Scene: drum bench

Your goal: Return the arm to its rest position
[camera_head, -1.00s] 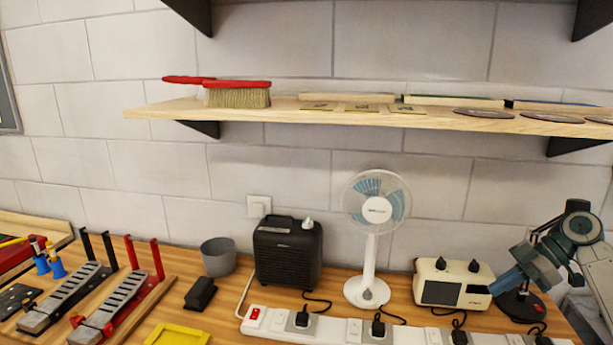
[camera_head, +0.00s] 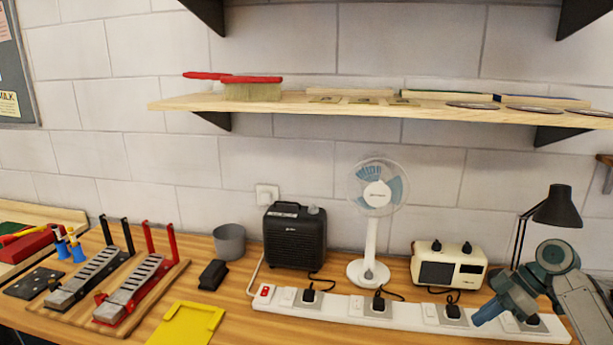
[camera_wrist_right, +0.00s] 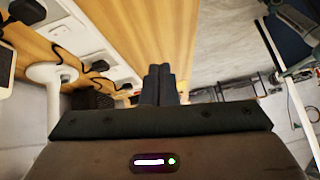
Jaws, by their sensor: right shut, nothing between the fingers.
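My right gripper (camera_head: 487,314) is at the lower right of the head view, in front of the right end of the white power strip, with its arm coming in from the right edge. Its fingers are shut and hold nothing. In the right wrist view its two dark fingers (camera_wrist_right: 160,84) lie side by side, with wooden bench top and grey floor beyond them. My left gripper is not in view.
The power strip (camera_head: 405,318) runs along the bench's front. Behind it stand a black heater (camera_head: 295,240), a white fan (camera_head: 370,245), a cream radio (camera_head: 450,265) and a black lamp (camera_head: 557,208). A shelf (camera_head: 300,107) hangs above.

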